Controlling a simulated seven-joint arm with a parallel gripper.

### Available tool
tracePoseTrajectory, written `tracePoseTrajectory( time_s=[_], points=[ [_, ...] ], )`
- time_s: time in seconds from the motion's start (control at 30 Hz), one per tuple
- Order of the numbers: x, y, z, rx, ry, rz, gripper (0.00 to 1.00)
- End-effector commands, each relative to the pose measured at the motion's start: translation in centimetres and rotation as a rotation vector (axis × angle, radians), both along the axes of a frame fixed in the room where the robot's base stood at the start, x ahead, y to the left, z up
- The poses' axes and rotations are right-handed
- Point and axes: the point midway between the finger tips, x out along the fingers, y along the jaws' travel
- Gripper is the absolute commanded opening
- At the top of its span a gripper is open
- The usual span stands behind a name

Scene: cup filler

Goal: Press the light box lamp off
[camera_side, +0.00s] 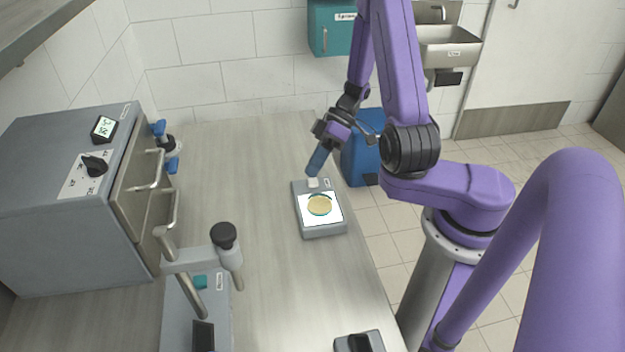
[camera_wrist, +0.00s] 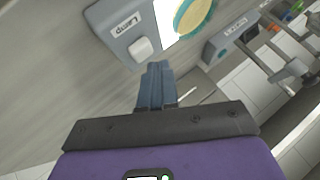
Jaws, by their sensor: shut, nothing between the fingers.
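The light box (camera_side: 322,233) is a grey box on the bench with a bright white, lit panel (camera_side: 306,219). A round yellowish dish with a green rim (camera_side: 319,205) lies on the panel. The white lamp button (camera_side: 313,183) is at the box's far end, and shows in the wrist view (camera_wrist: 141,48) beside a "Lamp" label (camera_wrist: 125,25). My gripper (camera_side: 314,172) has its blue fingers shut, empty and pointing down close above the button. In the wrist view the fingertips (camera_wrist: 155,66) appear just beside the button; whether they touch it I cannot tell.
A grey oven-like cabinet (camera_side: 60,220) with a dial stands at the left. A stand with a grey arm and black knob (camera_side: 223,236) is at the front left. A dark-topped device (camera_side: 360,343) sits at the front edge. The bench between is clear.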

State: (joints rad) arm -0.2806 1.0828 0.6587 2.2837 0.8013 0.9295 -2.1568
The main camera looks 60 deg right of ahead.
Motion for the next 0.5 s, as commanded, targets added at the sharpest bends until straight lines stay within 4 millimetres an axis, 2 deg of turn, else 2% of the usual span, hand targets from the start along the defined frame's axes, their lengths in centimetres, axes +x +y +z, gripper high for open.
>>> tracePoseTrajectory(
  time_s=[0.5],
  points=[
    [-0.02,0.01,-0.80,0.001,0.000,0.001,0.00]
  ],
)
